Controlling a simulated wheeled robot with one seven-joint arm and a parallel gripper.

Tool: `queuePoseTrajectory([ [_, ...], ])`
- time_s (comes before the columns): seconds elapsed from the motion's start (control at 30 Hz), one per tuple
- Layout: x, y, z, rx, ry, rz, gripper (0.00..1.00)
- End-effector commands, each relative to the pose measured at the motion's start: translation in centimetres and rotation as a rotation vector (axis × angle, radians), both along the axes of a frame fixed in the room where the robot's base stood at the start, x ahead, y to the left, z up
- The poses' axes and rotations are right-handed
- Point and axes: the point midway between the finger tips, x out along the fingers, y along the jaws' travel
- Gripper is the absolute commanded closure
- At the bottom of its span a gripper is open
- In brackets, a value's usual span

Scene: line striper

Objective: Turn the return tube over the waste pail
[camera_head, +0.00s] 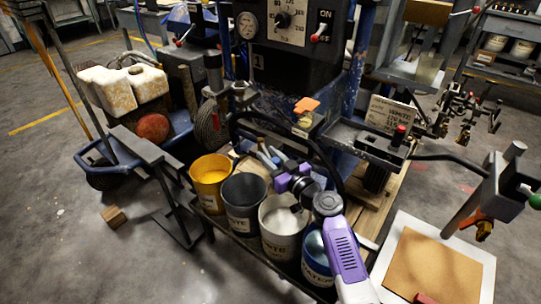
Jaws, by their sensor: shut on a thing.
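My gripper (284,182), with purple parts, is low over the row of pails, above the gap between the dark pail and the white pail. It is shut on what looks like the return tube (266,154), a thin grey tube beside the machine's front; the grip itself is mostly hidden by my gripper. The dark pail (241,212), which I take for the waste pail, stands left of my gripper; its label is too small to read surely. The white pail (283,246) stands below my gripper. I cannot tell which pail the tube's mouth is over.
A yellow pail (211,190) stands left of the dark one, and a blue-rimmed water pail (316,262) right of the white one, partly behind my arm. A black hose (290,120) arches close behind. A white-edged board (435,268) lies at right. A wooden block (114,216) lies on the floor.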

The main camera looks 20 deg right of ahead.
Motion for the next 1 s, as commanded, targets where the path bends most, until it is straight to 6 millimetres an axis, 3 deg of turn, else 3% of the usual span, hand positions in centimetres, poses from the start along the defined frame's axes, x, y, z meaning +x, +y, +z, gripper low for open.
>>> queuePoseTrajectory([
  [1.0,0.3,2.8,0.0,-0.001,0.002,-0.258,1.0],
])
